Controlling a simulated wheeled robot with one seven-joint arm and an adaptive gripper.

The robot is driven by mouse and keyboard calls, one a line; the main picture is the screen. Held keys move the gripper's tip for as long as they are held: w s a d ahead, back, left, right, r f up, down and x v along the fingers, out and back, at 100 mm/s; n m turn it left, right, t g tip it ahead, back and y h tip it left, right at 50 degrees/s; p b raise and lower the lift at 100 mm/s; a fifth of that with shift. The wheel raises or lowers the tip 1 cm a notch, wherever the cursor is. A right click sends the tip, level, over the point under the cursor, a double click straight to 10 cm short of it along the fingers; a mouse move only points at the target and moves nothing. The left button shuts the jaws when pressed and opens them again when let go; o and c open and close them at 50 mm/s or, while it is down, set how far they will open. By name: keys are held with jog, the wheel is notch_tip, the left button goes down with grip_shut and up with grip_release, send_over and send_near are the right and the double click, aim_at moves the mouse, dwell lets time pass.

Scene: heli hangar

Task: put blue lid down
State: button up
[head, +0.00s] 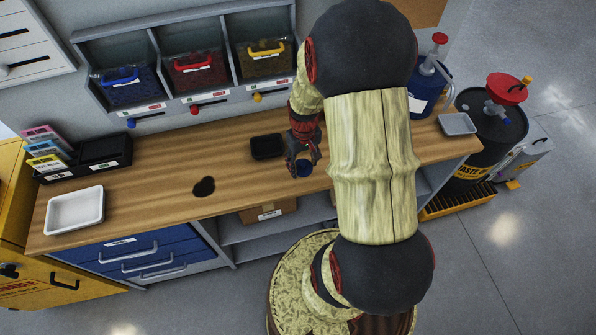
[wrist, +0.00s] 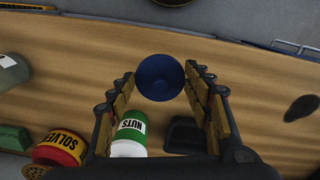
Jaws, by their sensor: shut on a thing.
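The blue lid (wrist: 159,77) is a round, dark blue disc between my fingertips in the wrist view. In the head view the blue lid (head: 303,169) shows small under my gripper (head: 303,152), near the front edge of the wooden workbench (head: 150,185). My gripper (wrist: 160,82) is shut on the lid, with one finger on either side of it. I cannot tell whether the lid touches the bench top or hangs just above it. My arm hides part of the bench to the right of the gripper.
A black tray (head: 267,147) lies just left of my gripper. A white-and-green NUTS container (wrist: 130,136) and a red-and-yellow SOLVENT can (wrist: 60,149) stand nearby. A dark stain (head: 204,187) and a white tray (head: 75,211) are farther left. Bare wood lies between.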

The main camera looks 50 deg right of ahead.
aim_at(298, 166)
jog(key=shift+w+a+f, duration=0.15)
jog(key=shift+w+f, duration=0.3)
jog(key=shift+f, duration=0.1)
jog(key=shift+w+a+f, duration=0.15)
jog(key=shift+w+f, duration=0.25)
jog(key=shift+f, duration=0.15)
jog(key=shift+w+f+b, duration=0.1)
jog(key=shift+f+b, duration=0.4)
jog(key=shift+f, duration=1)
jog(key=shift+f, duration=0.15)
jog(key=o, duration=0.8)
jog(key=shift+c, duration=0.2)
